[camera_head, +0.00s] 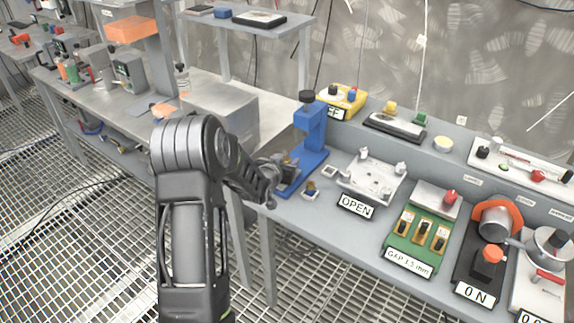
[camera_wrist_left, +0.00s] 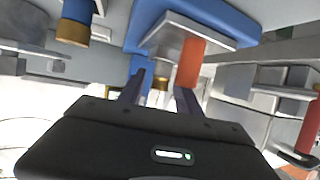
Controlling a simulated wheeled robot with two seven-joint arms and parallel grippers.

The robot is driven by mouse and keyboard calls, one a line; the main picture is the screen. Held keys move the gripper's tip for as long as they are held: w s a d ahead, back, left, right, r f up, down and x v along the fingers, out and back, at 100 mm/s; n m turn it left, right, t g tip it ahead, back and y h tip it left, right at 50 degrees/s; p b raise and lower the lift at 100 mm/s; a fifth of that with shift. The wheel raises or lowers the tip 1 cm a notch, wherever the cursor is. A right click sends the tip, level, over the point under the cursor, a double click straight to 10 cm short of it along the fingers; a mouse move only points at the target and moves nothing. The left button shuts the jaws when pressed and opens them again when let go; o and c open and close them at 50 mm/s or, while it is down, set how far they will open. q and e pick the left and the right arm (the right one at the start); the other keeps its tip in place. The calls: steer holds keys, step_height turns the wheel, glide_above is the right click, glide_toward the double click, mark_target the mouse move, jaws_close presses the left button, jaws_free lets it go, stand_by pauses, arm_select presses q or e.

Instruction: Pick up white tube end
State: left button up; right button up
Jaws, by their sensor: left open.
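My left gripper (camera_head: 284,164) reaches in from the left to the base of a blue press (camera_head: 314,132) on the bench. In the left wrist view its two dark fingers (camera_wrist_left: 160,97) are open. An orange cylinder (camera_wrist_left: 191,62) and a small brass-coloured tip (camera_wrist_left: 160,83) show just beyond and between the fingertips. I cannot tell whether the fingers touch them. A blue part with a brass end (camera_wrist_left: 73,30) is at upper left in that view. I cannot make out a white tube end with certainty in either view. My right gripper is out of view.
Right of the press are a small blue-and-brass piece (camera_head: 311,190), a pale fixture plate (camera_head: 372,178) with an OPEN label, and a green gap board (camera_head: 422,238). A yellow switch box (camera_head: 342,100) stands behind. The grated floor (camera_head: 70,250) in front is clear.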

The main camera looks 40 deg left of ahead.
mark_target(288, 159)
arm_select(q)
steer(key=x, duration=0.3)
steer(key=shift+w, duration=0.1)
steer(key=shift+c, duration=0.4)
jaws_close()
stand_by(0.5)
